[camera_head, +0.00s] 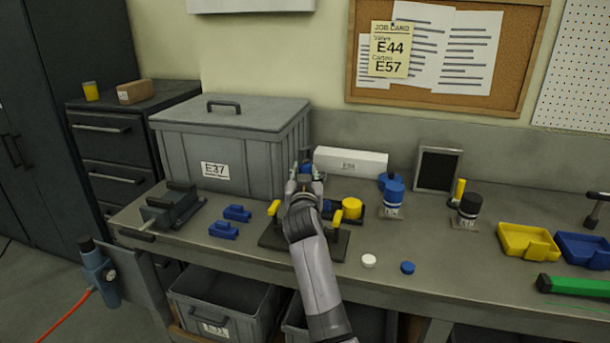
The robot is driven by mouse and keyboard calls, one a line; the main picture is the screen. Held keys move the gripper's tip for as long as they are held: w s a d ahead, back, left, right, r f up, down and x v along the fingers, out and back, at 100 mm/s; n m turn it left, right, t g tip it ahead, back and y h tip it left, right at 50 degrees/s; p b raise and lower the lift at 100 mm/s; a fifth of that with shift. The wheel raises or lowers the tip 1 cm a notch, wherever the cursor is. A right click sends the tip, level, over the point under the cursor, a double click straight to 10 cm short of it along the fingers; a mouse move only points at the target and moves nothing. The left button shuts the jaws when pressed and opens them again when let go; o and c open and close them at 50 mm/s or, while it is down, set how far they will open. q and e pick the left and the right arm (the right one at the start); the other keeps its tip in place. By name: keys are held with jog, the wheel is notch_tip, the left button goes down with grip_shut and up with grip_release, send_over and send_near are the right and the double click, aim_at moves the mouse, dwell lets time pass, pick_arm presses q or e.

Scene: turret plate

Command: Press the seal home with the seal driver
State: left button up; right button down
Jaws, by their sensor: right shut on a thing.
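My right gripper (305,178) is above the back of a dark plate with yellow clamps (334,246). It is shut on a small blue piece (306,167), mostly hidden by the fingers; I cannot tell for sure that this is the seal driver. My arm hides the middle of the plate, so no seal seated there can be seen. A white disc (369,261) and a blue disc (407,268) lie flat near the bench's front edge. A yellow round piece (351,207) sits on a dark base just right of the gripper. My left gripper is not in view.
A grey lidded bin (233,150) stands behind left, a white box (350,162) behind. A blue-capped container (393,198) and a black-capped one (469,207) stand to the right. Blue blocks (237,213) and a vise-like fixture (170,208) lie left. Yellow tray (527,241) sits far right.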

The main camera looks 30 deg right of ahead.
aim_at(305, 160)
jog(key=shift+r+p, duration=1.6)
jog(key=shift+r, duration=0.8)
